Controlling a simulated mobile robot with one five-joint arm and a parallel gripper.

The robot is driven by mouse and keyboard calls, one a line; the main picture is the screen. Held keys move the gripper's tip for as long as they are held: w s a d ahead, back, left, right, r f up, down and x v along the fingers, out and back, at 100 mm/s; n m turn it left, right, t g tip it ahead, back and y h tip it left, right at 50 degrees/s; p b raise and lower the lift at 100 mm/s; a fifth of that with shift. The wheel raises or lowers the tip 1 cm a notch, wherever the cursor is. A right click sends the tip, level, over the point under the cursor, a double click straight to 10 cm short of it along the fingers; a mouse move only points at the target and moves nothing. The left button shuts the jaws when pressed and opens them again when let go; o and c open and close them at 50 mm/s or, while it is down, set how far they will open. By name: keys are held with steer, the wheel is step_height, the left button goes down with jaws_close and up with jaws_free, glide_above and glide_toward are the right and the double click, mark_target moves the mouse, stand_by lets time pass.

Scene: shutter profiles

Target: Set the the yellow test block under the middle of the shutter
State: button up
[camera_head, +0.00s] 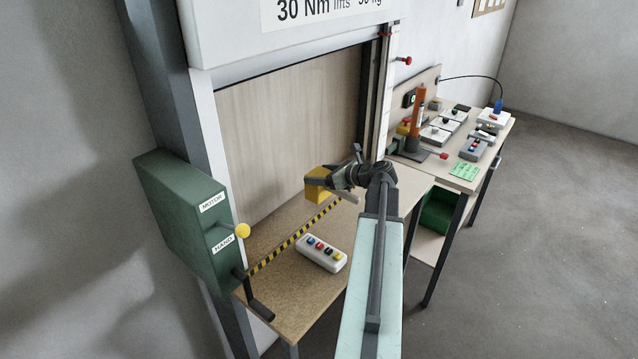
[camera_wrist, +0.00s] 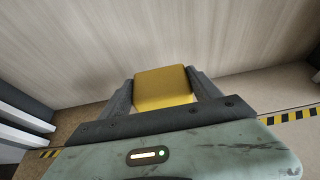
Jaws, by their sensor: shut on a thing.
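The yellow test block (camera_head: 317,186) is between the fingers of my gripper (camera_head: 332,180), which is shut on it. In the wrist view the block (camera_wrist: 163,87) shows between the two grey fingers of the gripper (camera_wrist: 162,88). The block is near the black-and-yellow striped line (camera_head: 294,236) on the table, by the shutter opening. I cannot tell whether its underside touches the table. The shutter (camera_head: 235,28) is raised, with its white lower part above the opening. A pale wood-grain panel (camera_head: 290,120) stands behind the block.
A white button box (camera_head: 321,253) lies on the table (camera_head: 270,290) in front of the line. A green motor box (camera_head: 188,220) with a yellow knob and a crank is at the left. A second bench (camera_head: 465,185) with several devices stands at the right.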

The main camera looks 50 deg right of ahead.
steer(key=shift+w+d, duration=0.1)
steer(key=shift+w, duration=0.3)
steer(key=f+b, duration=0.4)
steer(key=shift+w+f, duration=0.1)
steer(key=shift+w, duration=0.1)
steer(key=shift+r, duration=0.25)
steer(key=shift+f, duration=0.2)
steer(key=o, duration=1.4)
steer(key=shift+r, duration=0.1)
